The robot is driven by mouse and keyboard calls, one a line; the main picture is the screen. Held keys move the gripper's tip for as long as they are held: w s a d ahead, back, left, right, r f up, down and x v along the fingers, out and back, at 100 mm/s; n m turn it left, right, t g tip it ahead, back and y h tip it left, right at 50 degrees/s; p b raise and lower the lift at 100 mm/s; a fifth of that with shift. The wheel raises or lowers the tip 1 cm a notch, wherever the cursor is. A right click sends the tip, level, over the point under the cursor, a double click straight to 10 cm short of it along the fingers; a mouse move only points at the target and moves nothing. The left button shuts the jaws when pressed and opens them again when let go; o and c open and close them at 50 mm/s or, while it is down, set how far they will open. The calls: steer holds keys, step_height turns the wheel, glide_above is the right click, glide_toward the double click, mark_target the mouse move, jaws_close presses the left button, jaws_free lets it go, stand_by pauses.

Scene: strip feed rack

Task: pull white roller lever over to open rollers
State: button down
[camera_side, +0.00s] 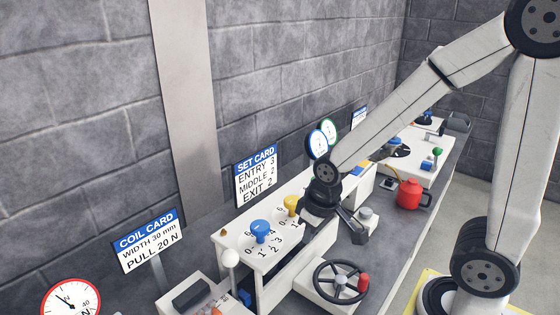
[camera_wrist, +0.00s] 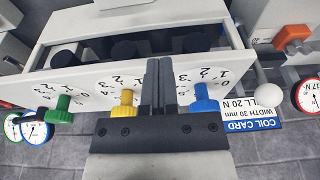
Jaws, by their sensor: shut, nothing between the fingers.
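The white roller lever's round white ball (camera_side: 230,257) stands up at the near left end of the white roller unit in the side view. The ball also shows at the right in the wrist view (camera_wrist: 268,95), beside the coil card. My gripper (camera_wrist: 153,70) is shut and empty, its dark fingers together over the white dial panel between the yellow and blue knobs. In the side view my gripper (camera_side: 350,228) is over the unit's far part, well to the right of the ball and apart from it.
A blue knob (camera_side: 260,230) and yellow knob (camera_side: 291,205) rise from the panel between ball and gripper; a green knob (camera_wrist: 62,103) is farther along. A handwheel (camera_side: 340,282) with a red handle is in front. The coil card (camera_side: 148,240) and set card (camera_side: 256,175) stand behind.

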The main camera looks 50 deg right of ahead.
steer(key=shift+n+g, duration=0.5)
steer(key=shift+g, duration=0.2)
steer(key=w+a+r, duration=0.2)
steer(key=w, duration=0.1)
steer(key=w+a+r, duration=0.2)
steer(key=w, duration=0.1)
steer(key=w+a+r, duration=0.2)
steer(key=w, duration=0.2)
steer(key=shift+a+r, duration=0.15)
steer(key=shift+a, duration=0.2)
steer(key=w+a+r, duration=0.3)
steer(key=a, duration=0.2)
steer(key=w+a+r+n+g, duration=0.1)
steer(key=w+a+r, duration=0.2)
steer(key=a, duration=0.1)
steer(key=shift+a+r+g+h, duration=0.15)
steer(key=shift+a+g+h, duration=0.15)
steer(key=shift+a+h, duration=0.1)
steer(key=s+d+f, duration=0.1)
steer(key=s+f, duration=0.3)
steer(key=f, duration=0.6)
steer(key=shift+s+d+f, duration=0.15)
steer(key=shift+f, duration=0.25)
steer(key=shift+s, duration=0.2)
